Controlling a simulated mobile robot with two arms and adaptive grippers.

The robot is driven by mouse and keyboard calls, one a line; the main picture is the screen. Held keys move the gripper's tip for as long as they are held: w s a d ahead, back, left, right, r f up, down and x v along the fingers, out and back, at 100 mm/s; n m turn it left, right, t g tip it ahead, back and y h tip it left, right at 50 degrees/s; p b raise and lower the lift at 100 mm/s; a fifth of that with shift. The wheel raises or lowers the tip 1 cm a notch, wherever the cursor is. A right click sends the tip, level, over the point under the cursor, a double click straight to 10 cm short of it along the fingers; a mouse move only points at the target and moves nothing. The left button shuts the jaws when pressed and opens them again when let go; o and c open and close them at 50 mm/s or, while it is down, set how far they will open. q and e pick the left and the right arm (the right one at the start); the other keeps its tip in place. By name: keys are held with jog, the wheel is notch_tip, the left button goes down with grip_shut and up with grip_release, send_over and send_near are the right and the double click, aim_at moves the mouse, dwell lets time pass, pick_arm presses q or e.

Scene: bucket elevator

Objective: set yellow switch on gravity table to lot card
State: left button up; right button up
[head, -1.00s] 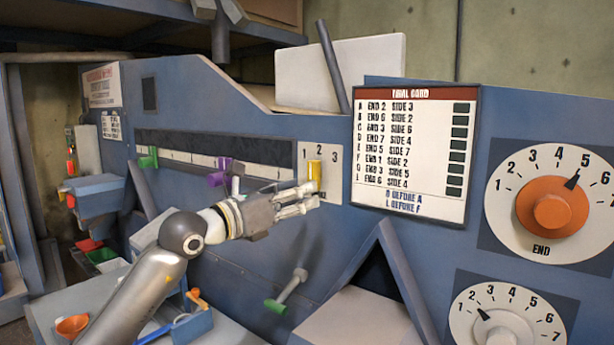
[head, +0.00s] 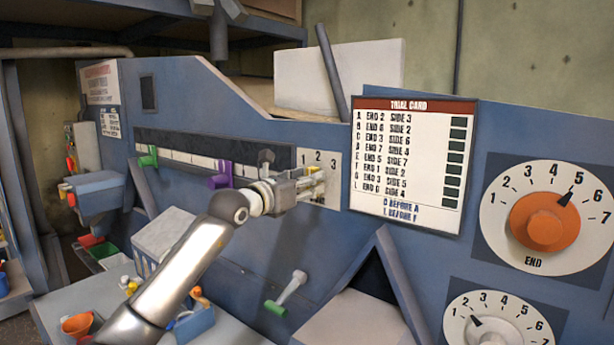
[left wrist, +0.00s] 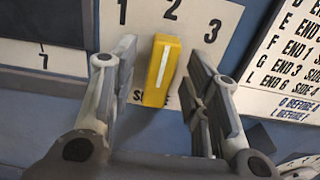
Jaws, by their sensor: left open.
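The yellow switch (left wrist: 163,70) is an upright bar with a white line, on a white plate (left wrist: 196,22) marked 1, 2, 3. In the left wrist view its top end leans slightly towards the 2. In the head view the gripper mostly hides the yellow switch (head: 314,170). My left gripper (head: 312,184) is open, with one finger on each side of the switch; in the wrist view (left wrist: 162,62) gaps show on both sides. The printed card (head: 409,160) right of the plate is headed TRIAL CARD and lists END and SIDE numbers. My right gripper is out of view.
A purple slider (head: 220,176) and a green slider (head: 149,157) sit on the scale left of the plate. A green-tipped lever (head: 288,292) sticks out below. An orange END dial (head: 545,221) and a white dial (head: 495,325) are at the right.

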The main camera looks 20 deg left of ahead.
pick_arm(q)
jog(key=shift+w+d, duration=0.15)
jog(key=shift+w, duration=0.1)
grip_shut()
jog(key=shift+f, duration=0.1)
jog(key=shift+a+n+b, duration=0.15)
jog(key=shift+n+b, duration=0.65)
jog(key=shift+n, duration=1.45)
jog(key=shift+a+n+b, duration=0.15)
jog(key=shift+n+b, duration=0.65)
jog(key=shift+n, duration=1.45)
